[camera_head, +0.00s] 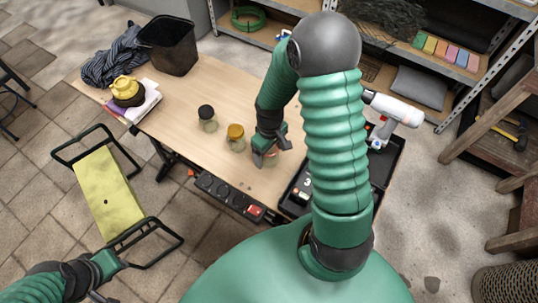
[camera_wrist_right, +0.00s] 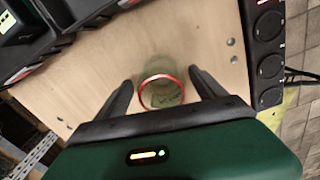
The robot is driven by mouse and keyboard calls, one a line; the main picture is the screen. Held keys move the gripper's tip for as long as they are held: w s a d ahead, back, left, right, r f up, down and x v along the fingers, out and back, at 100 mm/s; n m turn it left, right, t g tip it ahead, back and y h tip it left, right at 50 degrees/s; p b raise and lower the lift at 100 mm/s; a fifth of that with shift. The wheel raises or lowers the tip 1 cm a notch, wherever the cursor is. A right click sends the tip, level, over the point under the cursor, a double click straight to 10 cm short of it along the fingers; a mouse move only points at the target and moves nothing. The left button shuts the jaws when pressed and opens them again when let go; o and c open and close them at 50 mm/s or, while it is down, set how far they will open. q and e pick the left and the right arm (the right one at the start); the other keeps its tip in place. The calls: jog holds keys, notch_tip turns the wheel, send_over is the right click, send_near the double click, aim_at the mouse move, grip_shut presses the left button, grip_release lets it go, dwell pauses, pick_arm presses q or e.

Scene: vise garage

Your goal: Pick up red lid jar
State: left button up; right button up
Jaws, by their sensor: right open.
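The red lid jar (camera_wrist_right: 161,92) stands on the wooden table, seen from above in the right wrist view as a red ring around a greenish middle. My right gripper (camera_wrist_right: 163,92) is open, with one dark finger on each side of the jar. Whether the fingers touch it I cannot tell. In the head view my right gripper (camera_head: 266,158) reaches down to the table and hides most of this jar. My left gripper (camera_head: 104,284) is at the lower left, away from the table; its jaws are unclear.
A yellow-lid jar (camera_head: 236,132) stands just left of my right gripper, and a black-lid jar (camera_head: 207,113) farther left. A black bin (camera_head: 168,45) and striped cloth (camera_head: 110,62) are at the back left. A power strip (camera_head: 226,192) runs along the front edge.

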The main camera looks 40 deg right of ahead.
jog(key=shift+w+d+f, duration=0.1)
jog(key=shift+d+f, duration=0.4)
jog(key=shift+f, duration=0.2)
jog(key=shift+a+r, duration=0.2)
jog(key=shift+a, duration=0.15)
jog(key=shift+c, duration=0.8)
jog(key=shift+a+r, duration=0.15)
jog(key=shift+a, duration=0.35)
jog(key=c, duration=0.5)
jog(key=shift+c, duration=1)
jog(key=shift+d, duration=0.1)
jog(key=shift+c, duration=1.2)
jog(key=shift+d, duration=0.35)
jog(key=c, duration=0.5)
pick_arm(q)
jog(key=shift+d+f, duration=0.1)
jog(key=shift+d, duration=0.1)
jog(key=shift+a, duration=0.1)
pick_arm(e)
jog(key=shift+a, duration=0.1)
